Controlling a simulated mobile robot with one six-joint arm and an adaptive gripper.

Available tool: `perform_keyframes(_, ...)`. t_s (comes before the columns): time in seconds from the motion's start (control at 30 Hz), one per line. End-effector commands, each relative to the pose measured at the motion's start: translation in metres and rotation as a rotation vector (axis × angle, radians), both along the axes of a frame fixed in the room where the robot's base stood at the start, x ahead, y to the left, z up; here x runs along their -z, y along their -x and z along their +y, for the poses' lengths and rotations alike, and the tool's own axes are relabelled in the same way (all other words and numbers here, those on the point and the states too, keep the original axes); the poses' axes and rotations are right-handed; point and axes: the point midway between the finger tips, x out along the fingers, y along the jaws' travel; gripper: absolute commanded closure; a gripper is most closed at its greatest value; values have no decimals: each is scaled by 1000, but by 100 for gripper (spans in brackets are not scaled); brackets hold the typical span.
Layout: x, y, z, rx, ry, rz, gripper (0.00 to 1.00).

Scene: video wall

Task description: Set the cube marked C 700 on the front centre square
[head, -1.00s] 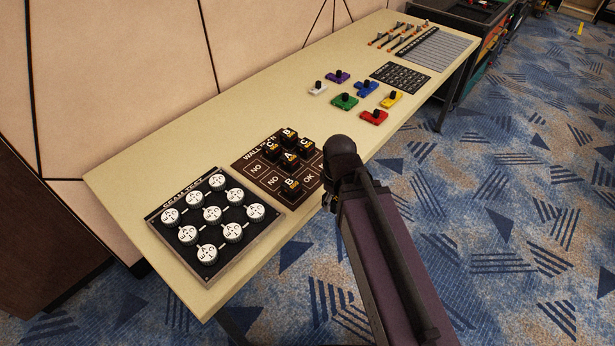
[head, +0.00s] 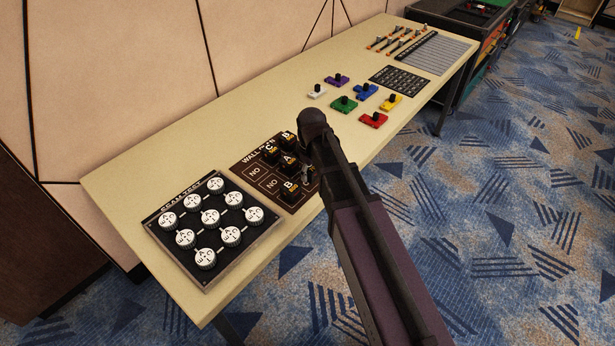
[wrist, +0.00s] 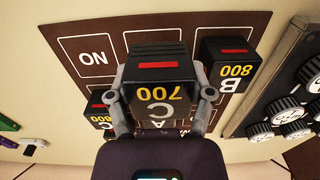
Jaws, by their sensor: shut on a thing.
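The cube marked C 700 (wrist: 160,97) is black with yellow marking and a red bar, and shows upside down in the wrist view. My gripper (wrist: 160,80) has one finger on each side of it and is shut on it. The cube covers part of the front centre square (wrist: 146,41), whose upper outline shows. I cannot tell whether its base touches the brown board (wrist: 60,28). In the head view my arm hides the held cube and the board's right part.
On the board, cube B 800 (wrist: 230,65) stands beside the held cube, with another cube (wrist: 98,112) on the other side. An empty NO square (wrist: 93,55) lies left of centre. A panel of white dials (head: 210,217) adjoins the board. Coloured blocks (head: 344,104) stand farther along.

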Motion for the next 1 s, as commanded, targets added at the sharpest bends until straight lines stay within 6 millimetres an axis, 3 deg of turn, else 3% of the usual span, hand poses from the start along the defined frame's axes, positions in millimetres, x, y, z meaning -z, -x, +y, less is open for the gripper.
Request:
perform_keyframes(0.47, 1, -5, 3, -1, 0, 0, 82)
perform_keyframes(0.63, 2, -18, 10, -1, 0, 0, 82)
perform_keyframes(1.0, 34, -16, 9, -1, 0, 0, 82)
